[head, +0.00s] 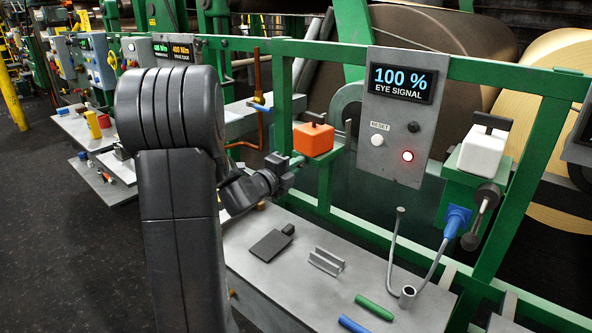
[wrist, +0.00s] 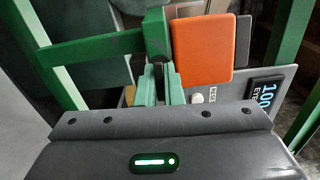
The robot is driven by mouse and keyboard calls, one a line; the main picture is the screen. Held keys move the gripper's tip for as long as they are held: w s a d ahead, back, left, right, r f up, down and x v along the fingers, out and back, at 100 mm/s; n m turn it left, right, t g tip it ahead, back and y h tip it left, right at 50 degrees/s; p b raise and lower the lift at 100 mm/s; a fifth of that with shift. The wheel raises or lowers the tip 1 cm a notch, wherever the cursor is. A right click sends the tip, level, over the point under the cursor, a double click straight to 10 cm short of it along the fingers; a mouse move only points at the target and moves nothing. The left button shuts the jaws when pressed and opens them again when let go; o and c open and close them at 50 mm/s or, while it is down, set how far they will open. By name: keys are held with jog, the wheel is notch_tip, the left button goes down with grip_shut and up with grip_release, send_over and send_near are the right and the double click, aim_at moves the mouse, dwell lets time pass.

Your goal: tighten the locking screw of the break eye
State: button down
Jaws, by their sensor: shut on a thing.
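The orange break eye (head: 314,139) sits on a green bracket on the frame, with a dark T-shaped piece on its top. In the wrist view the orange eye (wrist: 200,50) fills the area just right of the fingertips. My gripper (head: 294,163) reaches in from the left, just below and left of the eye. In the wrist view my gripper (wrist: 159,82) is shut at the green bracket (wrist: 155,35) beside the eye. What it grips, at the locking screw's place, is mostly hidden between the fingers.
A grey panel (head: 378,118) right of the eye has a display (head: 402,82) reading 100 % EYE SIGNAL, a reset button and a lit red button. A white box (head: 483,152) stands farther right. Loose parts lie on the grey bench (head: 290,246) below. Green rails surround the eye.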

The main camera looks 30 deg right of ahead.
jog(key=shift+f, duration=0.1)
jog(key=shift+f+m+b, duration=0.1)
jog(key=shift+m+b, duration=1)
jog(key=shift+b, duration=0.7)
jog(key=shift+m+b, duration=0.8)
jog(key=shift+b, duration=0.4)
jog(key=shift+m+b, duration=0.4)
jog(key=shift+b, duration=0.15)
jog(key=c, duration=1.6)
grip_release()
jog(key=shift+o, duration=0.2)
jog(key=shift+r, duration=0.2)
jog(key=shift+a, duration=0.1)
